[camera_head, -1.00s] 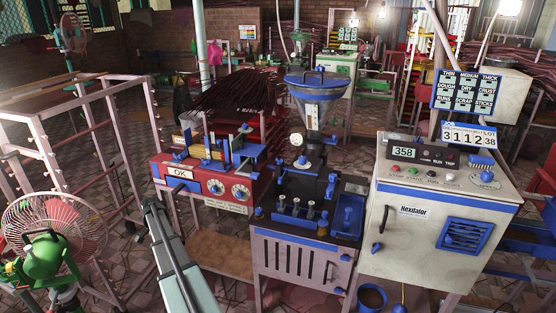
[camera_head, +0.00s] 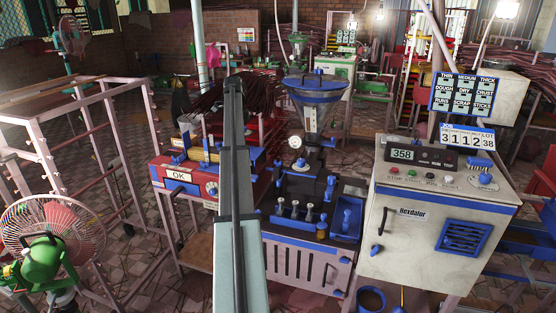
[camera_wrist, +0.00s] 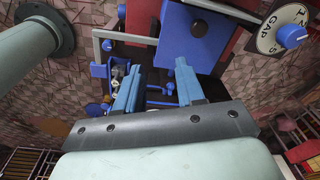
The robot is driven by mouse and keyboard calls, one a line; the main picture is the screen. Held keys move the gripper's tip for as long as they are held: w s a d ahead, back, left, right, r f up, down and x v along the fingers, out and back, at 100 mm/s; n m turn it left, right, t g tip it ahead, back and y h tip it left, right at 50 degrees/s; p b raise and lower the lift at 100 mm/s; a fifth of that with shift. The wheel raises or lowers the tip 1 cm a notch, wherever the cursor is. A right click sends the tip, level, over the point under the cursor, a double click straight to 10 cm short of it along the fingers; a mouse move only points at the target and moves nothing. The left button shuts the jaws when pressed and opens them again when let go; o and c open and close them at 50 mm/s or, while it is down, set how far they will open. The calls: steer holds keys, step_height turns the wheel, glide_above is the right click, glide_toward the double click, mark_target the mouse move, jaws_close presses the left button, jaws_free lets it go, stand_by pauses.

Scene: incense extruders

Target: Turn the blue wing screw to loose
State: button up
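Several small blue fittings show, and I cannot tell for sure which is the wing screw. One blue fitting (camera_head: 331,187) sits at the right side of the dark extruder head (camera_head: 300,180). In the head view my arm hides the right part of the red machine (camera_head: 165,172).
A dial marked GAP (camera_wrist: 283,28) with a blue knob is at the upper right of the wrist view. A steel hopper (camera_head: 316,92) stands above the extruder. A white control cabinet (camera_head: 400,245) stands right. A fan (camera_head: 52,225) and an empty rack (camera_head: 75,130) stand left.

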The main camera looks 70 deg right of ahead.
steer(key=s+d+m, duration=0.2)
steer(key=s+d, duration=0.1)
steer(key=s, duration=0.4)
steer(key=s+d+m, duration=0.2)
steer(key=s+d, duration=0.2)
steer(key=s, duration=0.3)
glide_toward(278, 163)
steer(key=shift+t+y, duration=0.3)
steer(key=shift+y, duration=0.1)
steer(key=f, duration=0.2)
steer(key=d+f, duration=0.1)
steer(key=f, duration=0.5)
steer(key=shift+s+d, duration=0.15)
jaws_close()
